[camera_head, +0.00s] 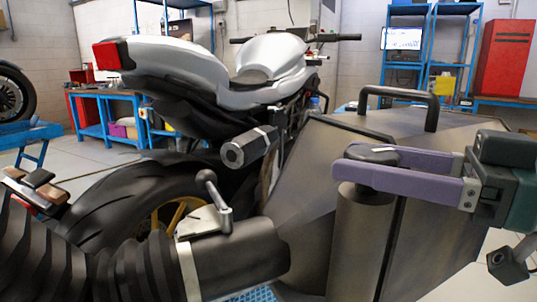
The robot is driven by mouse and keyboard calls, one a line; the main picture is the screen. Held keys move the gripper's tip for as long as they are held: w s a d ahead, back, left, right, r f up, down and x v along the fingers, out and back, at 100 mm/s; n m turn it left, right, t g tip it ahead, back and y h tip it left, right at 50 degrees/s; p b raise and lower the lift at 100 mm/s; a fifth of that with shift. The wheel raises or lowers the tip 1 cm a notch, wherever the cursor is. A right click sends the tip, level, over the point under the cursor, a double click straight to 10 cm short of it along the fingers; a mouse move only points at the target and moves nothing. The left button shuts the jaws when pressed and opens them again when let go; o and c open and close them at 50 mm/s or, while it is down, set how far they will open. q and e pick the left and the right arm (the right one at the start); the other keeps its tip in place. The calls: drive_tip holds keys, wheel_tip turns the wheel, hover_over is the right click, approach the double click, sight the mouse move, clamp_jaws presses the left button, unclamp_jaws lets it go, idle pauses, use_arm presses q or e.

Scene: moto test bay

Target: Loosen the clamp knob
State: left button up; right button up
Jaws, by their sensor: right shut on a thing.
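A dark round clamp knob (371,150) sits on top of an upright dark cylinder (362,235) at the right of the head view. My right gripper (368,163) comes in from the right with purple fingers. It is shut on the knob, one finger at the far side and one at the near side. The fingers hide much of the knob.
A motorcycle (265,58) stands behind. A large exhaust hose end (235,255) with a ball-ended clamp lever (210,190) fills the lower left. A grey box (430,245) with a black handle (400,91) stands close behind my right gripper. Blue shelves and a red cabinet (501,58) stand farther back.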

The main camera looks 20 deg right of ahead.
drive_tip(key=shift+f+n+g+y+b, duration=0.1)
drive_tip(key=shift+n+g+y+b, duration=0.25)
drive_tip(key=shift+n+g+y, duration=1.05)
drive_tip(key=shift+g+y, duration=0.3)
drive_tip(key=o, duration=1.1)
drive_tip(key=shift+w, duration=0.1)
drive_tip(key=shift+o, duration=1.3)
